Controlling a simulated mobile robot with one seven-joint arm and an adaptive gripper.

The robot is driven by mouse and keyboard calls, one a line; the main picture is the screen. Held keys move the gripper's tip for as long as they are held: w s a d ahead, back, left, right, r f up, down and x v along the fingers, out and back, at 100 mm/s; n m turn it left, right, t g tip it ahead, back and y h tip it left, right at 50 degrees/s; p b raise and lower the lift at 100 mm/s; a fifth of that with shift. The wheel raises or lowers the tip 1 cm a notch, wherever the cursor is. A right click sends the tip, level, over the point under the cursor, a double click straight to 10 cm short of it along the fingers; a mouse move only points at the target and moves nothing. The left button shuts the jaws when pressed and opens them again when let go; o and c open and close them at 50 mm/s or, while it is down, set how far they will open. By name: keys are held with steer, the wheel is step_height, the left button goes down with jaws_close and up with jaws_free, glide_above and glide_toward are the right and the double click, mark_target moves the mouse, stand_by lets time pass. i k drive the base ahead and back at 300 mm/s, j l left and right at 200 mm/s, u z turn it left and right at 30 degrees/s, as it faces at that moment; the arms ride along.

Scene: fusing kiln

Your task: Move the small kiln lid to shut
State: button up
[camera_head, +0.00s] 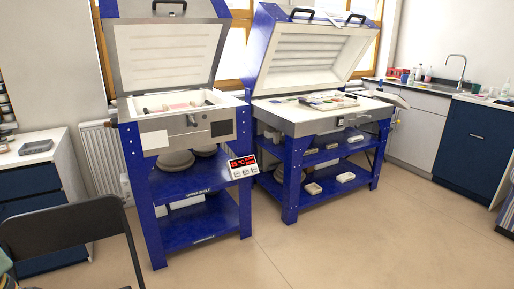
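The small kiln (158,141) stands at the left on a blue frame with shelves. Its lid (168,55) is raised, leaning back nearly upright, with a pale ribbed inner face toward me. A black handle (169,4) sits at the lid's top edge, partly cut by the picture's top. The open chamber below shows a white lining with a few small pieces in it. A metal latch (192,120) is on the front. My gripper is not in view.
A larger blue kiln (310,122) stands just to the right, its lid also raised. A black chair (70,222) is at front left, near a cabinet (36,148). A red-lit controller (243,167) is at the small kiln's right front leg. Floor ahead is clear.

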mark_target(153, 46)
steer(key=i, duration=1.5)
steer(key=i+u, duration=0.2)
steer(key=i, duration=0.2)
steer(key=i+l+u, duration=0.2)
steer(key=i, duration=0.25)
steer(key=i+l+u, duration=0.2)
steer(key=i, duration=0.2)
